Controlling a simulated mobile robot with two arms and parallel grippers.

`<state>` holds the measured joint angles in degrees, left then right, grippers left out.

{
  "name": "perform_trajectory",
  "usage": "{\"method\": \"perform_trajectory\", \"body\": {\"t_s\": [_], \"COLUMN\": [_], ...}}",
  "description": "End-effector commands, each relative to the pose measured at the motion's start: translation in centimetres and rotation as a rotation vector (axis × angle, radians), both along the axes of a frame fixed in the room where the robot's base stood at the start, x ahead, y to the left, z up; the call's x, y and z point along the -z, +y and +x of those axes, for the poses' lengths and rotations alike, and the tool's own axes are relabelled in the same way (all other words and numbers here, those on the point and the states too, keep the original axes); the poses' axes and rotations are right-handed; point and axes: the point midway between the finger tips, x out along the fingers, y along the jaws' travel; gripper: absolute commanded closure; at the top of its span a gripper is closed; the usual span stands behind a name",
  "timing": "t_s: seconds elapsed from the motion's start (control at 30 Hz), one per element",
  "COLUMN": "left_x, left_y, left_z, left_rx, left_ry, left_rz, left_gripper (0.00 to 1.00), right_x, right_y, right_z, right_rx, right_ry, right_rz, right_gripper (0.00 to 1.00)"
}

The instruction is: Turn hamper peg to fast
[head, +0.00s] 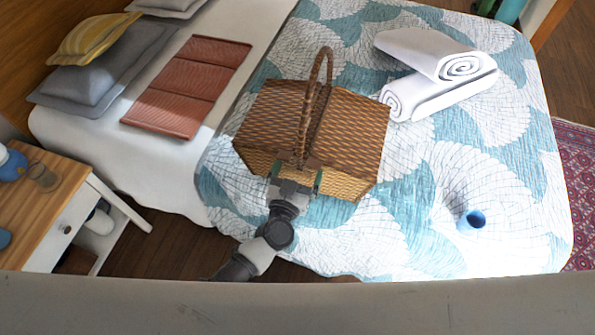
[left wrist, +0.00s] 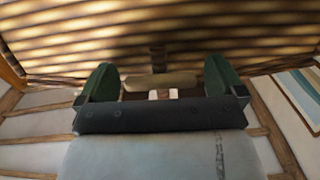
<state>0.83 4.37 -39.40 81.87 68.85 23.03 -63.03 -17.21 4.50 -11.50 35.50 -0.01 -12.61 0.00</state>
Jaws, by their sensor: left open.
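A wicker hamper (head: 350,135) with a lidded top and a tall arched handle (head: 306,110) stands on the bed. My left gripper (head: 297,180) is at the hamper's near side, just below the lid edge. In the left wrist view the two green fingertips (left wrist: 160,85) are apart, one on each side of a small tan peg (left wrist: 161,80). The wicker wall (left wrist: 240,35) fills the top of that view. I cannot tell whether the fingers touch the peg. The peg is hidden by the gripper in the head view. My right gripper does not show.
The bed (head: 420,235) has a teal and white quilt. Rolled white towels (head: 430,60) lie behind the hamper on the right. A small blue cup (head: 471,220) is at the right. A nightstand (head: 75,190) stands at the left.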

Motion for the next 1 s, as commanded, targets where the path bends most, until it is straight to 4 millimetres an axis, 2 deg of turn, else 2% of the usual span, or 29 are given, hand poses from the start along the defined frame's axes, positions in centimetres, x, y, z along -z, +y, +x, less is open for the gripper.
{"method": "perform_trajectory", "body": {"t_s": [0.1,0.4,0.43,1.0], "left_x": [-0.01,-0.01,0.0,0.04], "left_y": [0.0,0.01,0.01,0.02], "left_z": [-0.02,-0.04,-0.04,-0.07], "left_rx": [0.0,0.0,0.0,0.0], "left_ry": [0.0,0.0,0.0,0.078], "left_rz": [0.0,0.0,0.0,-0.237], "left_gripper": [0.04,0.5,0.52,0.51], "right_x": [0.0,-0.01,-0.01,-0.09], "right_y": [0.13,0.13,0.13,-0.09], "right_z": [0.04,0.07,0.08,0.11], "right_rx": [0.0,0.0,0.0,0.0], "right_ry": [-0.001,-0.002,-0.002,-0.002], "right_rz": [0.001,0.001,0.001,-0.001], "right_gripper": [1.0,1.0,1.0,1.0]}}
